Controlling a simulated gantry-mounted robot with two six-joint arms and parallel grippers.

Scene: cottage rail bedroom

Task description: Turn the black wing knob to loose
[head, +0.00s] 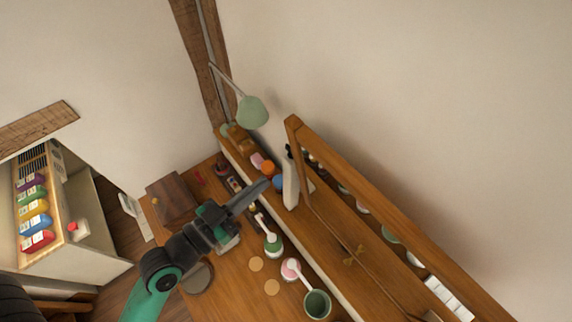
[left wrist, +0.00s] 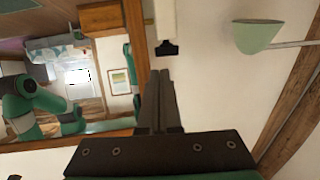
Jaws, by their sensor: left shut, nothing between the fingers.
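The black wing knob (left wrist: 166,47) sticks out from the end of a white upright box (left wrist: 165,15) in the left wrist view. In the head view the white box (head: 291,185) stands on the wooden shelf, with the dark knob (head: 287,150) at its upper left edge. My left gripper (head: 264,184) is shut and empty, its tips a little to the left of the box. In the left wrist view its fingers (left wrist: 160,76) point toward the knob, with a small gap between. The knob's exact angle is too small to read. My right gripper is not in the head view.
A green lamp (head: 252,112) is behind. A dark wooden box (head: 171,198) stands left.

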